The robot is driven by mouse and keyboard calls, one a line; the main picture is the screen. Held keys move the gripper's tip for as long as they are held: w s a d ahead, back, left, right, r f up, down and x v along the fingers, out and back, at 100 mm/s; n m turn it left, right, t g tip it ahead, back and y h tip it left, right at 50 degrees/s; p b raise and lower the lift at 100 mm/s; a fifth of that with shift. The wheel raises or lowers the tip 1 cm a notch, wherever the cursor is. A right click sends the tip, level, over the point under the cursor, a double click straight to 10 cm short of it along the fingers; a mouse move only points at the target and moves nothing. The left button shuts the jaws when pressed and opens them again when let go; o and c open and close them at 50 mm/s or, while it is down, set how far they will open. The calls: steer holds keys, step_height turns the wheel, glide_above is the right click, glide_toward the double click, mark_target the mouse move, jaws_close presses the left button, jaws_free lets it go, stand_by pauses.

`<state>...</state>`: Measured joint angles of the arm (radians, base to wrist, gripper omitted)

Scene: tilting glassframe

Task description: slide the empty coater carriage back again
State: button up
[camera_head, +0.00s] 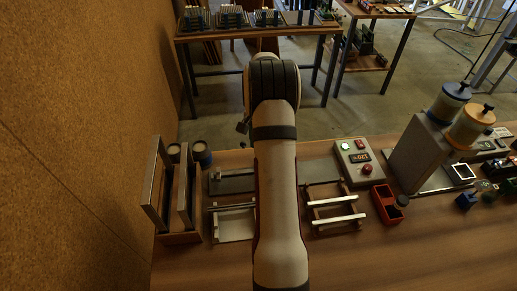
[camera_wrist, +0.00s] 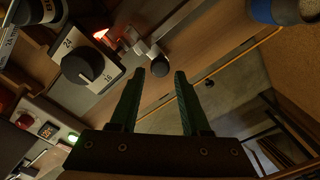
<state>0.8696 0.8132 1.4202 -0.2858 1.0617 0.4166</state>
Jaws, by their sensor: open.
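My gripper (camera_wrist: 159,76) is open, its two dark green fingers apart, with nothing held between them. In the wrist view a small black round knob (camera_wrist: 160,68) on a pale fitting shows between the fingertips; I cannot tell how far beyond them it is. I cannot tell for sure which part is the coater carriage. In the head view a flat metal plate with rails (camera_head: 236,225) lies left of my arm, partly hidden by it. A frame with pale crossbars (camera_head: 335,205) lies right of my arm. My gripper is hidden in the head view.
A control box (camera_head: 357,165) with a red button and lit display stands behind the crossbar frame. A red tray (camera_head: 386,205) lies to its right. Upright metal panels (camera_head: 154,190) stand at the left. In the wrist view a numbered black dial (camera_wrist: 85,67) is left of the fingers.

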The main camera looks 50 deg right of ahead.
steer(key=shift+f, duration=1.45)
jaws_close()
stand_by(0.3)
